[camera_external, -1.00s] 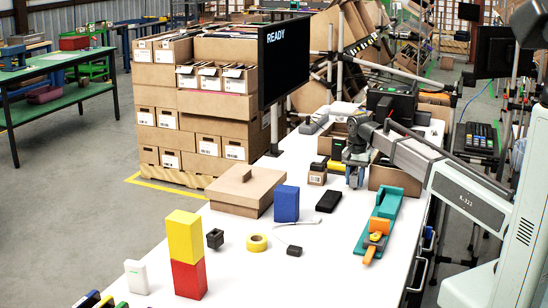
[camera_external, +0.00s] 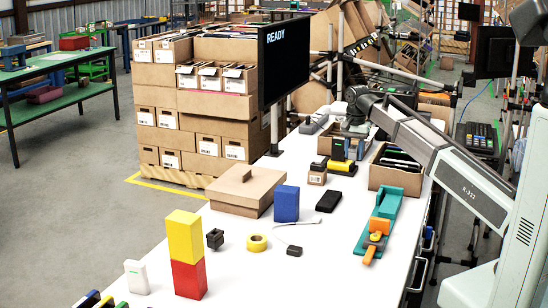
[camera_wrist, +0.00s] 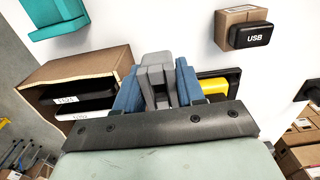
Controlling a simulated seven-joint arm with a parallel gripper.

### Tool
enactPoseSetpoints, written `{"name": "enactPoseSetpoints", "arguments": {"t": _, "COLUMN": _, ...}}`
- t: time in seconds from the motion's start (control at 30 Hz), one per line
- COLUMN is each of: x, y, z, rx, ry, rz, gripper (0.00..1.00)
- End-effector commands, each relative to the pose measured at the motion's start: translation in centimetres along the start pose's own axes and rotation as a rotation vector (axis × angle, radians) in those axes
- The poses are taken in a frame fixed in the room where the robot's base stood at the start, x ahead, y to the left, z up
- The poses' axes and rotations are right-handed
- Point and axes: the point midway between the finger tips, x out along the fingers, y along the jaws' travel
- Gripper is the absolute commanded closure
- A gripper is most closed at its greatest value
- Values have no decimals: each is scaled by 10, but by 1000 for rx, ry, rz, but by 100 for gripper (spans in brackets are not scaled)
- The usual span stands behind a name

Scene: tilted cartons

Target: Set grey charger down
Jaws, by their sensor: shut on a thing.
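The grey charger (camera_wrist: 157,80) is between the two blue fingers of my gripper (camera_wrist: 158,88) in the wrist view. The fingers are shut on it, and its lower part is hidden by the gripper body. In the external view my gripper (camera_external: 353,148) is over the far part of the white table, behind the yellow and black item (camera_external: 341,167). The charger cannot be made out there. Whether it touches the table cannot be told.
An open cardboard carton (camera_external: 392,179) with dark items stands to the right of my gripper; it also shows in the wrist view (camera_wrist: 88,68). The table's near middle has free room (camera_external: 330,265).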

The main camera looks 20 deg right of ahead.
Motion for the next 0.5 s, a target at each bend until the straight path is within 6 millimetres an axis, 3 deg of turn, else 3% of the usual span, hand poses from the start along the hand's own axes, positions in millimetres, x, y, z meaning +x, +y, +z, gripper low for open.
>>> {"name": "enactPoseSetpoints", "arguments": {"t": 0.5, "x": -8, "y": -158, "z": -57, "rx": 6, "ry": 0, "rz": 2, "gripper": 93}}
